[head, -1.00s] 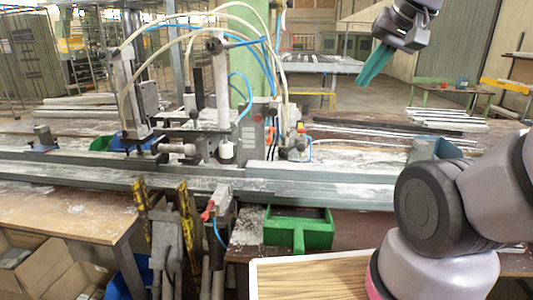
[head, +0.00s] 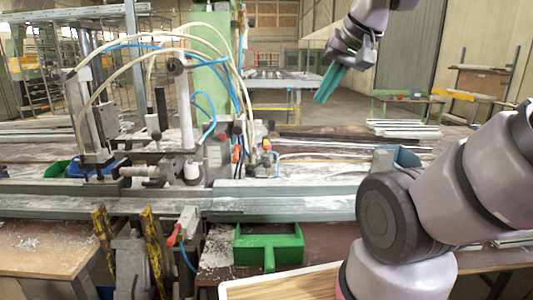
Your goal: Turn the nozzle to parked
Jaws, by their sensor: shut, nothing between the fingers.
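My gripper (head: 322,98) has teal fingers and is at the upper right of centre in the head view. It is shut and empty, tilted down to the left, and apart from the bench fixture. The clamp fixture (head: 190,115) stands left of centre on the bench, with hoses looping over it. A grey horizontal cylinder (head: 140,171) and a short white cylinder (head: 191,169) are at its lower part. I cannot tell which part is the nozzle, or how it is turned. A red-tipped lever (head: 173,236) shows below at the bench front.
A long grey profile rail (head: 285,205) runs across the bench. A green tray (head: 285,247) is at its front. A wooden board (head: 280,286) lies at the bottom, near my arm. A blue-grey bin (head: 398,158) stands behind my arm. The air between gripper and fixture looks clear.

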